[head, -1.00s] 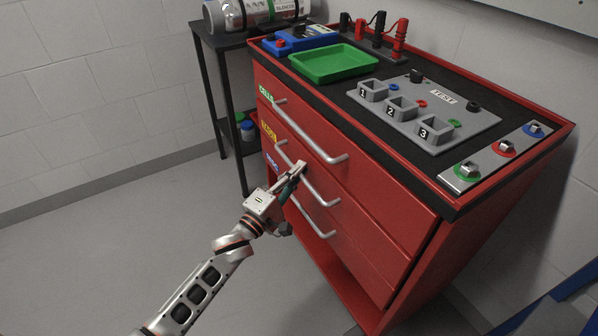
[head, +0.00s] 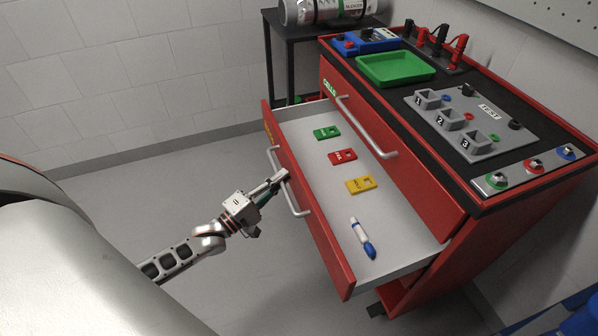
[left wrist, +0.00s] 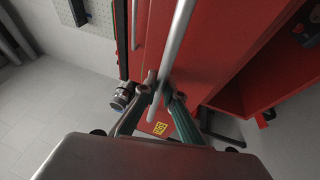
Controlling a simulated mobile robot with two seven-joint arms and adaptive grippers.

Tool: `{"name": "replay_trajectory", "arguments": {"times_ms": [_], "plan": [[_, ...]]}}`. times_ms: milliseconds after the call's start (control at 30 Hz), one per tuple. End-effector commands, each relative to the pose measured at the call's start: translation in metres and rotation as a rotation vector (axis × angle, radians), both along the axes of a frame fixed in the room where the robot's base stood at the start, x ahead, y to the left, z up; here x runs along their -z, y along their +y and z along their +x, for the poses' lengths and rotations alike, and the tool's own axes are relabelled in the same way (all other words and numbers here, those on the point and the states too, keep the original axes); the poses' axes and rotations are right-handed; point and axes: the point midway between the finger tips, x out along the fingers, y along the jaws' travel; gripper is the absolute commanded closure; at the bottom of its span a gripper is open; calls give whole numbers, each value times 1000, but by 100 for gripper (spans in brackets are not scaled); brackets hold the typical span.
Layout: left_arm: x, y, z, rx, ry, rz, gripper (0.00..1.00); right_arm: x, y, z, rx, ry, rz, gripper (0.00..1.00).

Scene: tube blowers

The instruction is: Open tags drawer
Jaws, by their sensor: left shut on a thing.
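The tags drawer (head: 290,212) of the red cabinet is pulled well out in the head view. Its light grey inside holds a green tag (head: 327,133), a red tag (head: 342,157), a yellow tag (head: 360,185) and a white-and-blue marker (head: 362,238). My left gripper (head: 281,177) is shut on the metal drawer handle (head: 297,208) at the drawer's front. In the left wrist view, the fingers (left wrist: 160,92) close around the handle bar (left wrist: 178,40), and a yellow label (left wrist: 159,128) shows on the red front. My right gripper is not in view.
The shut CELLS drawer (head: 385,150) is above, with its own handle (head: 365,130). The cabinet top carries a green tray (head: 395,69), a grey test panel (head: 470,122) and several knobs. A black side table (head: 290,52) stands behind. Clear floor lies in front.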

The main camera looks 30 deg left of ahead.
Motion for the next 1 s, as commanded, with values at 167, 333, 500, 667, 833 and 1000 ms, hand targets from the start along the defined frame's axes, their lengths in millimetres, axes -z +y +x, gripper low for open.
{"name": "replay_trajectory", "arguments": {"times_ms": [167,333,500,667,833,1000], "plan": [[-2,16,-19,1,-2,2,100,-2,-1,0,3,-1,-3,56],[-1,23,-28,1,-1,1,100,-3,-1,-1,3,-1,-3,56],[-1,25,-32,1,-1,0,100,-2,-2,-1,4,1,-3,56],[0,25,-32,1,-1,0,100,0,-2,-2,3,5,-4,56],[0,25,-32,1,-1,0,84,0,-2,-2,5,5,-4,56],[0,25,-32,1,-1,0,84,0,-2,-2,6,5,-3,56]]}}
